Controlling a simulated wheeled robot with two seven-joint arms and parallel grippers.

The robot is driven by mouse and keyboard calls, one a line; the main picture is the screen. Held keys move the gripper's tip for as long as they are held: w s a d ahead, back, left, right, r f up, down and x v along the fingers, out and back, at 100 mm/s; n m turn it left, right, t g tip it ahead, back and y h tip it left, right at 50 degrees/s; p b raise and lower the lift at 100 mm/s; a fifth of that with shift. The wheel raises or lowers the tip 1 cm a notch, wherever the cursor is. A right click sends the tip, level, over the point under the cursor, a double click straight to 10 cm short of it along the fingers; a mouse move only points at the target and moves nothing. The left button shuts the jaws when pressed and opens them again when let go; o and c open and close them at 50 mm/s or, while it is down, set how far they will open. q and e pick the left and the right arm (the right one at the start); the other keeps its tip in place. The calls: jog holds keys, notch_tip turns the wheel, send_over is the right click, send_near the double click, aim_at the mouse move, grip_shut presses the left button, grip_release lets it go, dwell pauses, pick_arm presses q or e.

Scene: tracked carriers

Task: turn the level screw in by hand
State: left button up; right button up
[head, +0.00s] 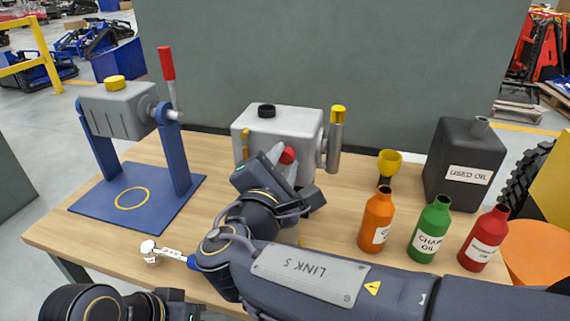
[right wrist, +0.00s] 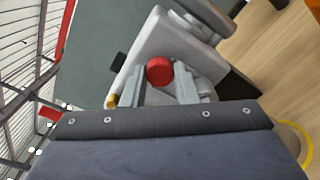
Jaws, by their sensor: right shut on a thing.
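A pale grey gear housing (head: 275,124) stands upright at the middle of the bench, with a black cap on top. A red round screw head (head: 288,155), which I take as the level screw, is on its front face. My right gripper (head: 279,162) is at that face, shut on the red head. In the right wrist view the red head (right wrist: 160,71) shows between the two grey fingers (right wrist: 167,92), and the housing (right wrist: 165,40) is behind it. The screw's thread is hidden. Dark parts of my left arm show at the bottom left; its gripper fingers are outside the picture.
A blue stand (head: 182,159) with a grey housing is at the left. An orange bottle (head: 376,214), a green bottle (head: 429,231), a red bottle (head: 484,238) and a dark used-oil can (head: 463,155) stand at the right. A silver-and-blue tool (head: 151,249) lies near the front edge.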

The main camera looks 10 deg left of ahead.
jog(key=m+b, duration=0.2)
jog(key=b, duration=0.1)
jog(key=m+b, duration=0.3)
jog(key=b, duration=0.1)
jog(key=f+m+b, duration=0.1)
jog(key=m+b, duration=0.1)
jog(key=b, duration=0.2)
jog(key=shift+m, duration=0.4)
jog(key=shift+r+m+b, duration=0.15)
jog(key=shift+m+b, duration=0.15)
jog(key=shift+m, duration=0.1)
jog(key=shift+r, duration=0.15)
jog(key=shift+r+m, duration=0.15)
jog(key=shift+m, duration=0.15)
